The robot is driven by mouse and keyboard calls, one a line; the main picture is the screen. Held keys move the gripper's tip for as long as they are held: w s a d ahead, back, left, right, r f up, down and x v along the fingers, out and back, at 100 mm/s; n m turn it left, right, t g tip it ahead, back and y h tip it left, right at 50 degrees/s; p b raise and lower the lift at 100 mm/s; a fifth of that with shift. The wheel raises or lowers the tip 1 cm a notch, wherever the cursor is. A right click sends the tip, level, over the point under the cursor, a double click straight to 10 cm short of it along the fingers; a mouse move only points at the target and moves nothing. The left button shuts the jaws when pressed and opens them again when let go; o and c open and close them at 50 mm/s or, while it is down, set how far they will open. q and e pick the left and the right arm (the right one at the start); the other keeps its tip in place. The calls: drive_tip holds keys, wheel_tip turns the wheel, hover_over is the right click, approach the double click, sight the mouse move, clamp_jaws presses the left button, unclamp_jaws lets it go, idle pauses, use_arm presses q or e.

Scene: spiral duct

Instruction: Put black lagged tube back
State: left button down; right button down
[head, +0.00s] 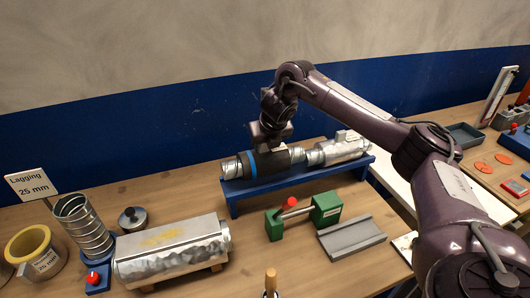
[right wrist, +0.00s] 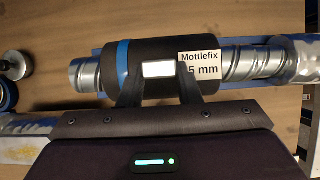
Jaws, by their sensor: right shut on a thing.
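The black lagged tube (head: 277,160) has a black sleeve with a blue band, and bare spiral metal shows at its left end. It lies lengthwise at the left part of a blue rack (head: 236,190); whether it rests on it or hangs just above is hard to tell. My right gripper (head: 268,143) is shut on the sleeve from above. The right wrist view shows the tube (right wrist: 115,70) between my fingers (right wrist: 158,88), with a white label reading "Mottlefix" partly covered. My left gripper is in neither view.
A silver tube (head: 345,147) lies on the rack's right part, close to the black tube's end. In front are a green clamp-like fixture (head: 325,208) and a grey channel (head: 352,237).

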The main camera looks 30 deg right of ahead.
sight(264, 153)
wheel_tip(264, 153, down, 2)
drive_tip(key=shift+a+f+p, duration=0.1)
drive_tip(key=shift+p, duration=0.2)
drive_tip(key=shift+w+f, duration=0.1)
drive_tip(key=shift+f, duration=0.2)
drive_tip(key=shift+f, duration=0.1)
drive_tip(key=c, duration=1.1)
unclamp_jaws()
drive_tip(key=shift+o, duration=0.2)
